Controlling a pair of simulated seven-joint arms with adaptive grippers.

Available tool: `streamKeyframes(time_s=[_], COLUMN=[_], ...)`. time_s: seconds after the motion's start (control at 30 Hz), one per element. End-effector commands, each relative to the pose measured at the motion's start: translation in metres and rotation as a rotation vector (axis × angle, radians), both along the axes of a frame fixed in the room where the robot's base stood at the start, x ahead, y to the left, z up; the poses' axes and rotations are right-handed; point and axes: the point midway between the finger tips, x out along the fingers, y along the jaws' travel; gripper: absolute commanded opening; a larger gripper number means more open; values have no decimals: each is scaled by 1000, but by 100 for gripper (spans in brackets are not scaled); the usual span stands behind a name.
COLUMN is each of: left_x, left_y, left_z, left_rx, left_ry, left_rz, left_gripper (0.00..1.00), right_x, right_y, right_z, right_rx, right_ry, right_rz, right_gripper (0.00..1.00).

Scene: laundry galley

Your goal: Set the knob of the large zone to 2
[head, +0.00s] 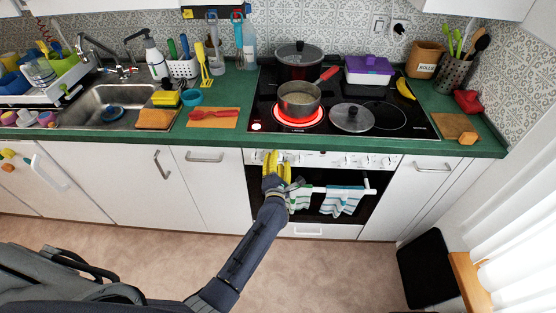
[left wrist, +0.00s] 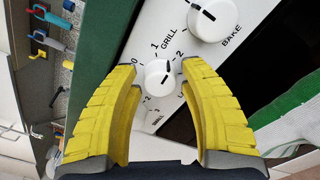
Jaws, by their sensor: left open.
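The hob's control knobs sit on the white oven front panel (head: 335,160) below the worktop. My left gripper (head: 272,160), with yellow fingers, is at the left part of this panel. In the left wrist view its fingers are open, one on each side of a small white knob (left wrist: 157,75). I cannot tell whether they touch it. Numbers including 0, 1 and 2 ring the knob. A dark mark on its face lies to the right of centre; the exact setting is unclear. The zone name beside it is not legible. My right gripper is not in view.
A larger knob (left wrist: 214,18) marked GRILL and BAKE is close by. A saucepan (head: 299,101) stands on a glowing red zone; its red handle points right. A lid (head: 352,117) lies on the hob. Striped towels (head: 343,200) hang on the oven handle below my gripper.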

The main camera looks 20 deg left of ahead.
Motion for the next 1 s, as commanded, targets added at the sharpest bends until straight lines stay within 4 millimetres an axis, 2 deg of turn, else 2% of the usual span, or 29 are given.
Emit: streamKeyframes(time_s=[0.43, 0.47, 0.83, 1.0], left_x=[6, 6, 6, 6], left_y=[2, 2, 2, 1], left_z=[0, 0, 0, 1], left_rx=[0, 0, 1, 0], left_ry=[0, 0, 0, -1], left_rz=[0, 0, 0, -1], left_gripper=[43, 45, 2, 0], right_x=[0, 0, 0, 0], right_y=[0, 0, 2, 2], right_z=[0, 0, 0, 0], right_rx=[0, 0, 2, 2], right_ry=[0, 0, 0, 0], right_rz=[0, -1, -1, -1], right_gripper=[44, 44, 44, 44])
